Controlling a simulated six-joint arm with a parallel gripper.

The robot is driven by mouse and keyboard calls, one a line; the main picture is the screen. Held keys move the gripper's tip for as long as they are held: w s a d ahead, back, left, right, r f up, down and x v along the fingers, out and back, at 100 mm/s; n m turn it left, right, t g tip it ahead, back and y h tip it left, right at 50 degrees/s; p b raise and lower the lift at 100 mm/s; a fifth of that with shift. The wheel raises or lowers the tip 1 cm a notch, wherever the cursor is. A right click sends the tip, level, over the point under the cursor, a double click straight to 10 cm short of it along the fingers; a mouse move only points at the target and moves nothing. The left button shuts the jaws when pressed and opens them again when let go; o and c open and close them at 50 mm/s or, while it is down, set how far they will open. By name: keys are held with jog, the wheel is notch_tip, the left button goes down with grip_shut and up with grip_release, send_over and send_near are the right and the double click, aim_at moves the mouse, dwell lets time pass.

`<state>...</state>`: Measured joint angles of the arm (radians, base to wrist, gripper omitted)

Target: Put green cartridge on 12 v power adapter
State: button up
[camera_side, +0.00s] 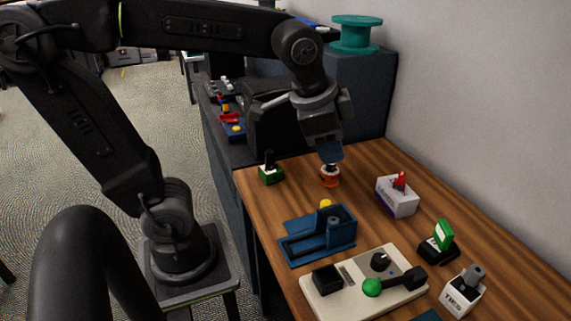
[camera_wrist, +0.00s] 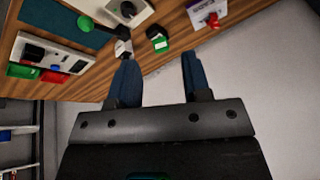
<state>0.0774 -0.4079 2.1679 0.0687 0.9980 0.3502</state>
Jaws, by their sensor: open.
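A green cartridge (camera_side: 444,235) with a white patch stands tilted in a small black holder (camera_side: 438,250) at the right of the table. In the wrist view its green face (camera_wrist: 161,44) shows beyond the fingertips. A black upright piece (camera_side: 270,158) sits in a small green-and-white box (camera_side: 271,176) at the far left of the table. No label reading 12 V is legible, so I cannot tell which thing is the adapter. My gripper (camera_side: 331,157) is open, over the far part of the table; in the wrist view (camera_wrist: 160,62) nothing shows between its blue fingers.
An orange-and-white round piece (camera_side: 330,176) is just below my gripper in the side view. A white box with a red piece (camera_side: 398,195), a blue fixture (camera_side: 318,235), a beige panel (camera_side: 340,302) with a green knob and a TIES box (camera_side: 463,298) stand around the table.

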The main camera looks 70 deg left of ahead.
jog(key=s+a+f+n+t, duration=0.1)
jog(key=s+f+n, duration=0.2)
jog(key=s+n, duration=0.2)
jog(key=shift+s+f, duration=0.4)
jog(key=shift+s, duration=0.85)
